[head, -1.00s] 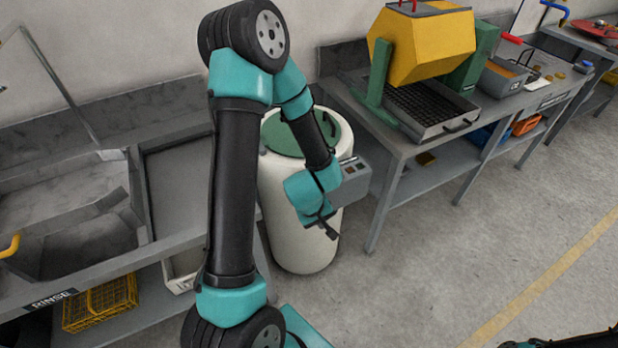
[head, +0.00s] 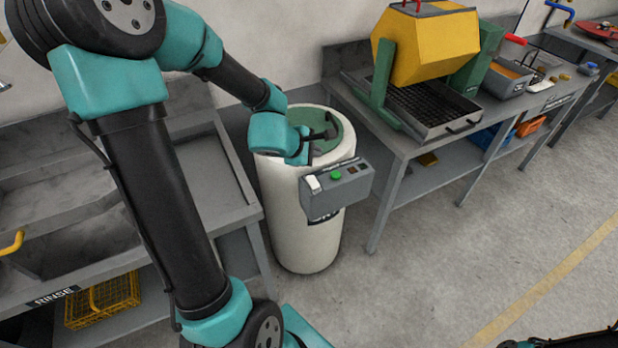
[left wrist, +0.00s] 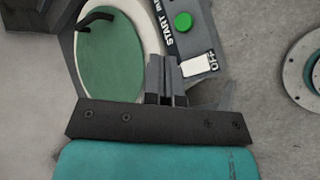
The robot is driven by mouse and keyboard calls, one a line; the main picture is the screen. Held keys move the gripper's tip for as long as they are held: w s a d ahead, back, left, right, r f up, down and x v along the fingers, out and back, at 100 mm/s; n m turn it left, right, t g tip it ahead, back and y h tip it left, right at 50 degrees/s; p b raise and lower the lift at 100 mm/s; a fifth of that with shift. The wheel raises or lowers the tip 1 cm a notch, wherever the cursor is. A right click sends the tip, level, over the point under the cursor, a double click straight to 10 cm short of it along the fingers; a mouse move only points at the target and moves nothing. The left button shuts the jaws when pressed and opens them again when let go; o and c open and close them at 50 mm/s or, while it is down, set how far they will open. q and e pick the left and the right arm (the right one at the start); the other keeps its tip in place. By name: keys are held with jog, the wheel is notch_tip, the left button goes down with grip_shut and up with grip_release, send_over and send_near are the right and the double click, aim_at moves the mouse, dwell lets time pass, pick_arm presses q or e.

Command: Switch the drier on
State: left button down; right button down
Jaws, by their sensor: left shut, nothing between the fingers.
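The drier (head: 300,225) is a white drum with a green lid (head: 335,150). A grey control box (head: 335,192) sits on its front right side, with a green button (head: 336,175) and a white switch (head: 313,183) on top. In the left wrist view the green button (left wrist: 183,21) is beside the word START, and the white switch (left wrist: 196,66) has lettering at its edge. My left gripper (head: 331,133) is shut and empty, above the drum and behind the box. In the left wrist view its fingers (left wrist: 166,68) appear just left of the white switch. Contact cannot be told.
A rinse bench (head: 130,272) stands at the left with a yellow basket (head: 102,302) below. A grey table (head: 405,150) at the right bears a yellow tumbler (head: 425,48). Open floor (head: 450,260) lies in front. A lid handle (left wrist: 97,18) stands up in the left wrist view.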

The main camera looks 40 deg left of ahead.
aim_at(311, 180)
dwell(0.4)
pick_arm(q)
jog(key=shift+w+a+f, duration=0.1)
jog(key=shift+a+f, duration=0.1)
jog(key=shift+f, duration=1.25)
jog(key=shift+w+a+f, duration=0.1)
jog(key=shift+a+f, duration=0.1)
jog(key=shift+f, duration=1.25)
jog(key=shift+w+a+f, duration=0.1)
jog(key=shift+a+f, duration=0.1)
jog(key=shift+f, duration=1.25)
jog(key=shift+f, duration=0.4)
jog(key=shift+f, duration=0.35)
jog(key=shift+r, duration=0.8)
jog(key=shift+s+d+r, duration=0.1)
jog(key=shift+d+r, duration=0.1)
jog(key=shift+r, duration=1.05)
jog(key=shift+s+d+r, duration=0.1)
jog(key=shift+d+r, duration=0.05)
jog(key=shift+r, duration=1.05)
